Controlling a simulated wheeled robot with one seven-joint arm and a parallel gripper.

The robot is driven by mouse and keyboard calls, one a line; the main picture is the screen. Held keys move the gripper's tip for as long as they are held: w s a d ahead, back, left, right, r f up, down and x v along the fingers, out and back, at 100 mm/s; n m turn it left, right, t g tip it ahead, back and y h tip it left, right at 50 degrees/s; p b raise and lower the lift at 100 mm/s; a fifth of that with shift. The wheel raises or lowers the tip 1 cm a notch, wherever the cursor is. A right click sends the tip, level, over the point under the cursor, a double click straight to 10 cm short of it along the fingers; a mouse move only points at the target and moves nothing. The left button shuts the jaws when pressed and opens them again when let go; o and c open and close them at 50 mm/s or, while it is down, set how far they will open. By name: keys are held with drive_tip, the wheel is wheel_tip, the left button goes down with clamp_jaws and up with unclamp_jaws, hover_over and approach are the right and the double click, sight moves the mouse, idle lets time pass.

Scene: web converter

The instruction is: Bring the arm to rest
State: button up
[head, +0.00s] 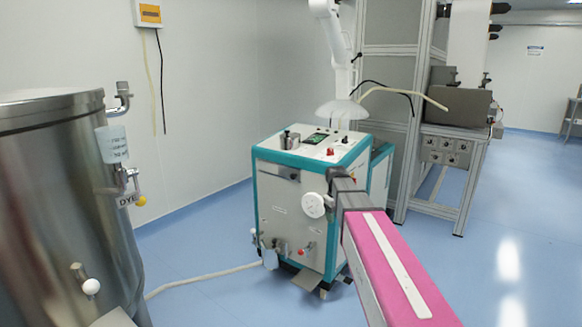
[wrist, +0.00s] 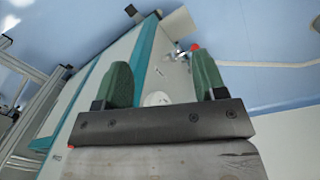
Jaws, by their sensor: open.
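My pink arm (head: 385,262) reaches in from the lower right of the head view towards the front of a white cart with teal edges (head: 290,205). My gripper (wrist: 163,75) shows in the wrist view with its two green fingers spread apart and nothing held between them. In the head view its dark end (head: 343,185) overlaps the cart's front right corner. A white round knob or dial (head: 314,205) on the cart shows just left of it. In the wrist view this white round part (wrist: 157,99) appears between the finger bases; I cannot tell whether anything touches.
A large steel tank (head: 50,190) stands at the left. A pale hose (head: 205,278) runs across the floor to the cart. A white arm-like machine part (head: 337,50) rises behind the cart, beside a grey metal frame (head: 405,110). Blue floor (head: 520,210) is clear at the right.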

drive_tip(key=s+f+m, duration=0.3)
drive_tip(key=s+f, duration=0.5)
drive_tip(key=s, duration=0.2)
drive_tip(key=s+f+m+y, duration=0.1)
drive_tip(key=s+f+m, duration=0.1)
drive_tip(key=s+f, duration=0.6)
drive_tip(key=s, duration=0.3)
drive_tip(key=shift+s+d+f+m, duration=0.2)
drive_tip(key=shift+d+m, duration=0.05)
drive_tip(key=shift+m, duration=0.15)
